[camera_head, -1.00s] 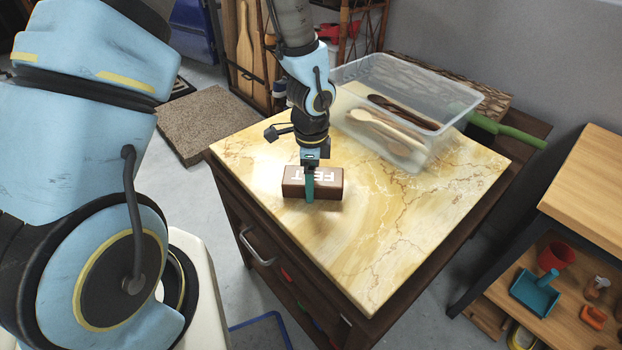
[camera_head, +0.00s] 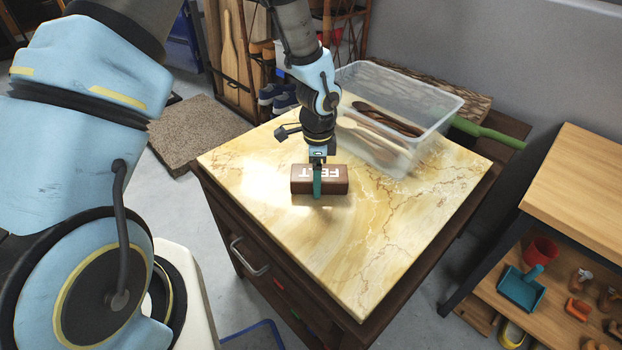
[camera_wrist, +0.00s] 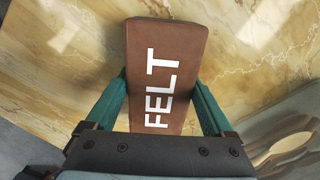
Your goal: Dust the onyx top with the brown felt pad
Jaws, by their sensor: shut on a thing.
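The brown felt pad (camera_head: 337,180), a block with white FELT lettering, is between the teal fingers of my gripper (camera_head: 317,182). In the wrist view the pad (camera_wrist: 165,60) sits lengthwise between both fingers of my gripper (camera_wrist: 160,100), which are shut on its sides. The onyx top (camera_head: 390,225) is a cream and amber slab with brown veins, on a dark wooden cabinet. The pad is at the left-middle part of the slab, low over it or on it; I cannot tell if it touches. The pad's underside is hidden.
A clear plastic bin (camera_head: 405,110) with wooden spoons stands on the back right of the top. A green handle (camera_head: 488,132) sticks out behind it. A wooden shelf unit (camera_head: 580,190) stands at the right. The front of the top is clear.

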